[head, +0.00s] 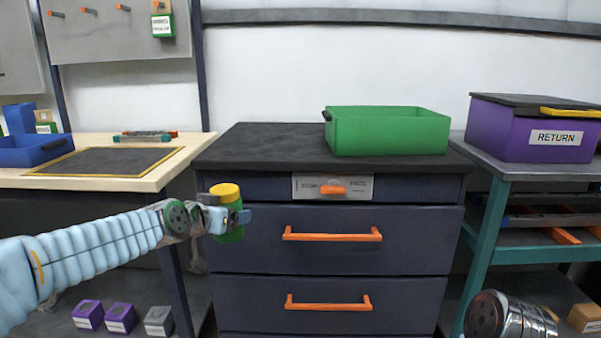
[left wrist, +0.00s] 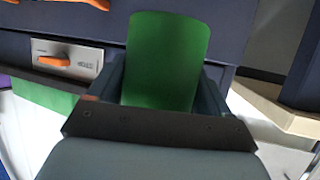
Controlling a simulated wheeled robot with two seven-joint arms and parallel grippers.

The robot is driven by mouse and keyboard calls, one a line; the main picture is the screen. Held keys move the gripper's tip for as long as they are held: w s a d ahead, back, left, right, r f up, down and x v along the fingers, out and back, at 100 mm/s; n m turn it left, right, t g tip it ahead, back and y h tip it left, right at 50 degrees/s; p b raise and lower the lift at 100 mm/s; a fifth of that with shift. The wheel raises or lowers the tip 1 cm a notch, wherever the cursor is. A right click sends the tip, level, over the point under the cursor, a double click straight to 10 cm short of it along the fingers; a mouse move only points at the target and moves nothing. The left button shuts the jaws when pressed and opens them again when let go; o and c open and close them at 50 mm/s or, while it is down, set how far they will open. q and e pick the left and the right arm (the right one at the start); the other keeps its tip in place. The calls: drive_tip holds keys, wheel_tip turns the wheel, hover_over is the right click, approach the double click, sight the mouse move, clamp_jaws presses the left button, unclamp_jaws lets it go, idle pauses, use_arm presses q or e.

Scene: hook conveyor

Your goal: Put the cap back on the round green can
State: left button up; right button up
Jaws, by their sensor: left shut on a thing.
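The round green can (head: 230,235) is upright in my left gripper (head: 238,215), held in the air in front of the dark drawer cabinet. A yellow round top (head: 225,191), which looks like the cap, shows at the can's upper end in the head view. I cannot tell whether it is a separate cap or how firmly it sits. In the left wrist view the green side of the can (left wrist: 165,62) stands between the fingers, and no yellow part shows there. My right arm shows at the lower right of the head view, but its gripper is out of view.
A green open bin (head: 388,133) stands on the cabinet's black top (head: 265,143), whose left part is clear. A purple RETURN box (head: 530,132) is at right. A wooden table (head: 185,152) with a dark mat is at left. Orange drawer handles (head: 333,235) stick out in front.

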use_arm(q)
drive_tip(key=s+a+f+n+y, duration=0.1)
drive_tip(key=s+a+f+y, duration=0.1)
drive_tip(key=f, duration=0.8)
drive_tip(key=s+a+f+n+y, duration=0.2)
drive_tip(key=f, duration=0.8)
drive_tip(key=shift+s+f+t, duration=0.15)
drive_tip(key=shift+f+t, duration=0.15)
drive_tip(key=shift+f, duration=0.05)
drive_tip(key=s+d+f+m+g+h, duration=0.1)
drive_tip(key=s+d+f+m+h, duration=0.2)
drive_tip(key=d+f, duration=0.4)
drive_tip(key=s+d+f+m+g+h, duration=0.2)
drive_tip(key=s+d+f+m+h, duration=0.2)
drive_tip(key=d+f, duration=0.3)
drive_tip(key=shift+s+d+f+m+h, duration=0.3)
drive_tip(key=shift+s+d+h, duration=0.35)
drive_tip(key=shift+d+h, duration=0.3)
